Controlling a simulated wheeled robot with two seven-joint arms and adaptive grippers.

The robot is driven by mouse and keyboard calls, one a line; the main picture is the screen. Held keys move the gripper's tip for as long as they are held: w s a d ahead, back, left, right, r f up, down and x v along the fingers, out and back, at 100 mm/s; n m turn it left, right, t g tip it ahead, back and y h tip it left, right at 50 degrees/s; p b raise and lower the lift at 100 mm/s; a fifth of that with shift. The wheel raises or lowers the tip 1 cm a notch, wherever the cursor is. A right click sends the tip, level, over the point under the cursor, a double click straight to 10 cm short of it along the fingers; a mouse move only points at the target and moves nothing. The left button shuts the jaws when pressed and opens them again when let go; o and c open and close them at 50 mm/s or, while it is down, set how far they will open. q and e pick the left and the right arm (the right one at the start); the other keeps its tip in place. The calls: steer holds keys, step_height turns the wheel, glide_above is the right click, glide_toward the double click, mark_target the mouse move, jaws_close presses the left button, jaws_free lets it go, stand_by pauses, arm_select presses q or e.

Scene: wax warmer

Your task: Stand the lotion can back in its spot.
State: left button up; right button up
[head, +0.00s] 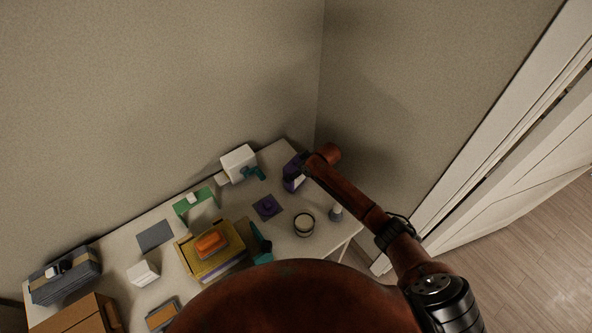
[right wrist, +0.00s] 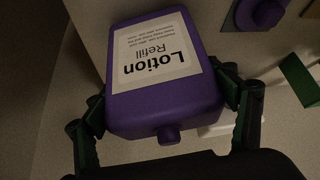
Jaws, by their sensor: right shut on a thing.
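The lotion can (head: 292,174) is a purple block-shaped can with a white label. In the right wrist view the can (right wrist: 165,75) fills the middle, with its "Lotion Refill" label upside down and its small purple spout toward the camera. My right gripper (right wrist: 168,104) has a dark green finger on each side of the can and is shut on it. In the head view the can is at the far right end of the table; its height above the table is unclear. My left gripper is not in view.
A white box with a teal part (head: 239,163) stands at the back edge. A pale jar (head: 304,225) and a small grey-white bottle (head: 336,213) are at the right front. A yellow box with an orange item (head: 212,243) is left of the pad. Walls stand close behind.

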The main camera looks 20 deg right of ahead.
steer(key=shift+f, duration=0.35)
stand_by(0.3)
steer(key=o, duration=2.2)
steer(key=shift+c, duration=0.2)
steer(key=p+v, duration=0.3)
steer(key=v, duration=0.5)
stand_by(0.3)
